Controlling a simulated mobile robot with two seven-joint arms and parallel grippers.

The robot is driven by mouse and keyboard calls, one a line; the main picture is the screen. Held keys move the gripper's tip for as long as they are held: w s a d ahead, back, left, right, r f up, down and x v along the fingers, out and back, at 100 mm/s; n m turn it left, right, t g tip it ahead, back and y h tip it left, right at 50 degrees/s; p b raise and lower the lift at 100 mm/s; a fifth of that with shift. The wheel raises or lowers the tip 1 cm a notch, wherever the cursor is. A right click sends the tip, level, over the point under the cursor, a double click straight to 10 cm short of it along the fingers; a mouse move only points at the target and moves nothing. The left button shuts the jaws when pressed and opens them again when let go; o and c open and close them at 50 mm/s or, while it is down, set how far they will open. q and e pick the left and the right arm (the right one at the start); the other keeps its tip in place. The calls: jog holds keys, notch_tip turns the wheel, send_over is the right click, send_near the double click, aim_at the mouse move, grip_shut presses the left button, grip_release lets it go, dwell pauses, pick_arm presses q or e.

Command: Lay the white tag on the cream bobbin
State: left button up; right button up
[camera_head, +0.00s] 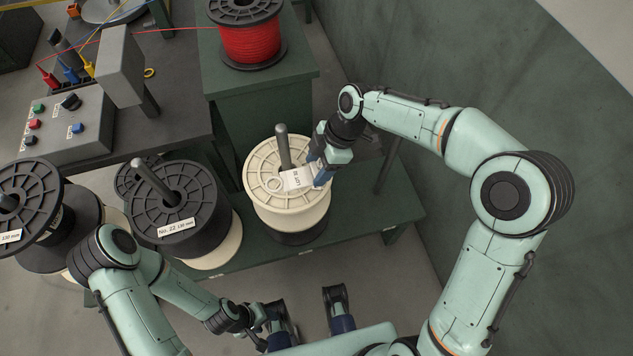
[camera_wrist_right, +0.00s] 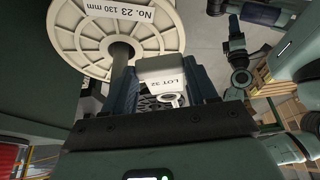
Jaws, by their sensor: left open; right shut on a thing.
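The white tag (camera_head: 296,180), printed "LOT 32" and with a ring at one end, is held by my right gripper (camera_head: 318,170), which is shut on it. The tag is over the near part of the top flange of the cream bobbin (camera_head: 262,158); I cannot tell whether it touches. The tag (camera_wrist_right: 166,80) also shows between the fingers in the right wrist view, in front of the cream bobbin (camera_wrist_right: 80,38). A dark post stands up through the bobbin's centre. My left gripper (camera_head: 266,330) is open, low in the head view, away from the bobbins.
Black spools (camera_head: 180,200) stand left of the cream bobbin, one labelled No. 22, with a post rising from it. A red spool (camera_head: 250,42) sits on the green stand behind. A control box (camera_head: 62,128) is at the left. The green bench (camera_head: 385,212) is bare at right.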

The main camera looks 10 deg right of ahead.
notch_tip(320, 180, down, 8)
jog(key=shift+f+b, duration=0.2)
jog(key=shift+b, duration=0.2)
jog(key=o, duration=1)
jog(key=p+v, duration=0.1)
jog(key=v, duration=1.1)
jog(key=shift+r, duration=0.1)
jog(key=shift+s, duration=0.1)
